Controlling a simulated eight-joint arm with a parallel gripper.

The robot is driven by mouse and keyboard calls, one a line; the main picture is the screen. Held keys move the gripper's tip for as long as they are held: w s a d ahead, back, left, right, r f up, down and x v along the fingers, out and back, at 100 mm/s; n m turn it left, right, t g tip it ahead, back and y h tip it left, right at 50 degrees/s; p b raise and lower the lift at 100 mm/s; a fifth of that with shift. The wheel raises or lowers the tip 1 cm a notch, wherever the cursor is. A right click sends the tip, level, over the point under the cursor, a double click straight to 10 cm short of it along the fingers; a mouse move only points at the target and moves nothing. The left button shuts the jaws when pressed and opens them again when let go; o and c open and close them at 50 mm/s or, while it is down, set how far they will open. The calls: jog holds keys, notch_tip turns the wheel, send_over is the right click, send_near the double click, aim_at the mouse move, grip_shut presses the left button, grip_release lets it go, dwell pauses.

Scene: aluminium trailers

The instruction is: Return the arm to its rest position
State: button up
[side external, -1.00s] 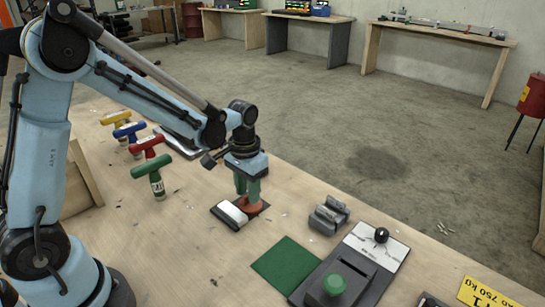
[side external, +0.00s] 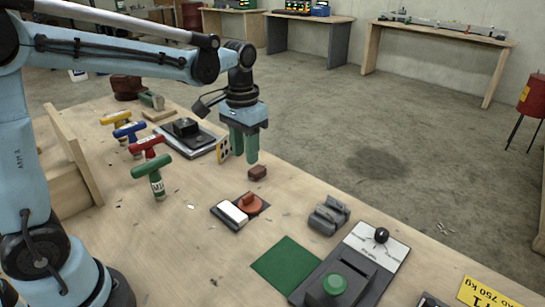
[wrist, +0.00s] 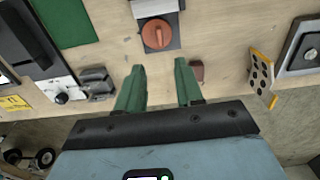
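My gripper (side external: 245,158) has two green fingers, held apart with nothing between them. It hangs above the workbench, up and behind a small dark base with a white block and an orange-red rotary knob (side external: 251,203). In the wrist view the fingers (wrist: 161,75) are apart, and the orange knob (wrist: 156,34) lies beyond the fingertips. A small brown-red block (side external: 257,172) lies on the bench near the fingers. My arm is raised, with its forearm nearly level.
Several T-handled tools, including a green one (side external: 155,178), stand at the left. A grey clamp-like part (side external: 329,214), green mat (side external: 287,264) and panel with a green button (side external: 334,284) are at front right. Space above the bench is clear.

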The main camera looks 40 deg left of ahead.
jog(key=shift+s, duration=0.1)
jog(key=s+d+t, duration=0.1)
jog(key=s+t, duration=0.6)
jog(key=s, duration=0.3)
jog(key=shift+d, duration=0.25)
dwell(0.9)
